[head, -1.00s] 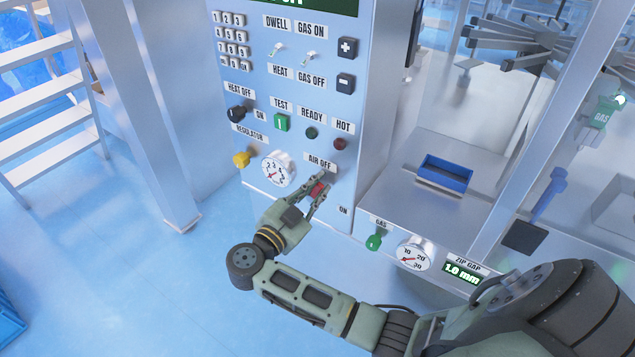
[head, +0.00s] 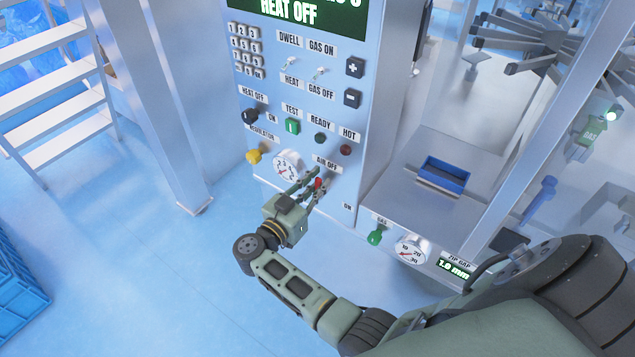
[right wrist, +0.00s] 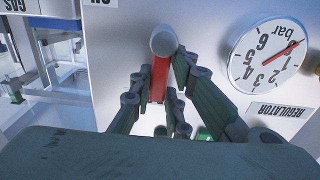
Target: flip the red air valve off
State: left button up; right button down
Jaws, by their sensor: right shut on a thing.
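The red air valve (head: 319,183) is on the machine's front panel, just below the "AIR OFF" label (head: 326,164). The "ON" label (head: 348,207) is lower right of it. My right gripper (head: 312,185) reaches it from the lower left and is shut on the valve's handle. In the right wrist view the red handle (right wrist: 159,79) lies between the two fingers (right wrist: 163,78), with a grey round end (right wrist: 163,41) beyond the fingertips. The fingers hide part of the handle, and its exact angle is hard to tell. My left gripper is not in view.
The pressure gauge (head: 287,166) and yellow regulator knob (head: 254,156) sit left of the valve. A green gas valve (head: 375,237) and another gauge (head: 412,251) are lower right. A blue tray (head: 444,174) lies on the ledge.

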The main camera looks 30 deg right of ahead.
jog(key=shift+s+f, duration=0.25)
jog(key=shift+f, duration=0.15)
jog(key=c, duration=1.7)
grip_release()
jog(key=shift+r, duration=0.2)
jog(key=shift+w, duration=0.1)
